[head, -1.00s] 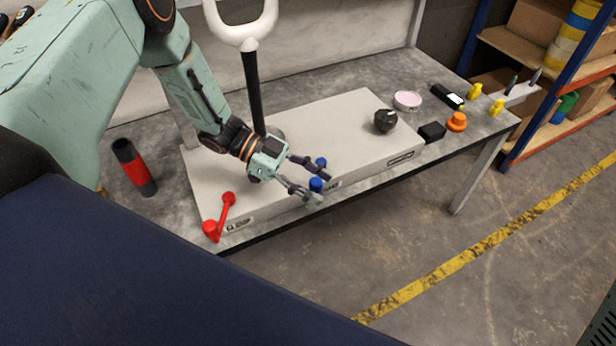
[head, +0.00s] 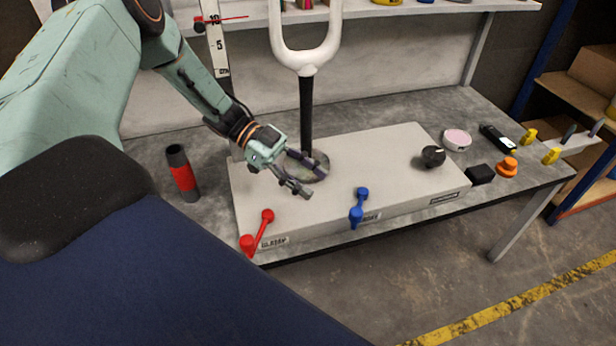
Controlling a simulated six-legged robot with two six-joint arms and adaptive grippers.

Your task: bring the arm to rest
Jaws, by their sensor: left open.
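My left gripper (head: 309,183) comes in from the left and hangs over the pale box-like panel (head: 400,160) on the bench. Its two fingers are apart and nothing shows between them. It is in front of the foot of the black post that carries a white fork-shaped frame (head: 305,58). A blue lever (head: 358,207) on the panel's front is to the right of the gripper, clear of it. A red lever (head: 257,233) is below and to the left of the gripper. My right gripper is not in view.
A black and red cylinder (head: 182,174) stands on the bench at left. A black knob (head: 433,156), pink-topped tin (head: 457,139), black block (head: 480,174) and orange knob (head: 507,166) are at right. A shelf (head: 400,8) runs above the back.

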